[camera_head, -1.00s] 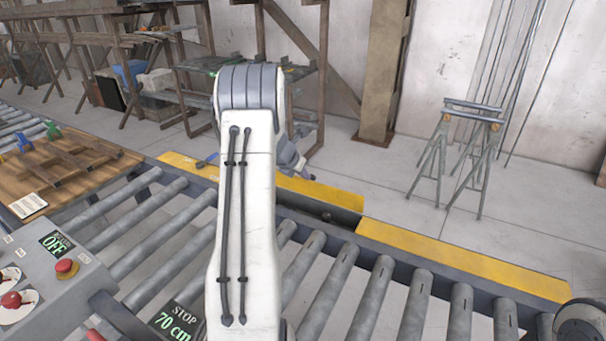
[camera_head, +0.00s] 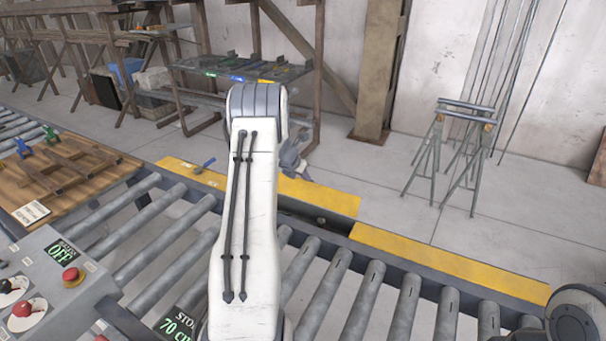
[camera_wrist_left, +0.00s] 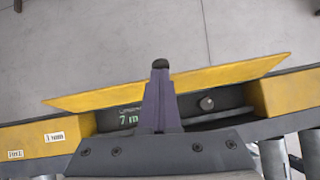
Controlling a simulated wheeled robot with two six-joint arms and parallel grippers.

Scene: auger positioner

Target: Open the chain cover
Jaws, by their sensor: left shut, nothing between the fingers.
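The chain cover is a long yellow plate (camera_head: 322,196) along the far side of the roller conveyor. In the left wrist view the cover (camera_wrist_left: 225,74) is tilted outward, away from the rollers. In the head view my left arm hides most of that gripper. My right gripper is out of view.
A fixed yellow section (camera_head: 445,262) continues to the right, on the conveyor's far edge. A control box (camera_head: 40,275) with red buttons stands at the left, near a wooden board (camera_head: 110,180). A metal trestle (camera_head: 437,150) stands on the floor behind, with open floor around it.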

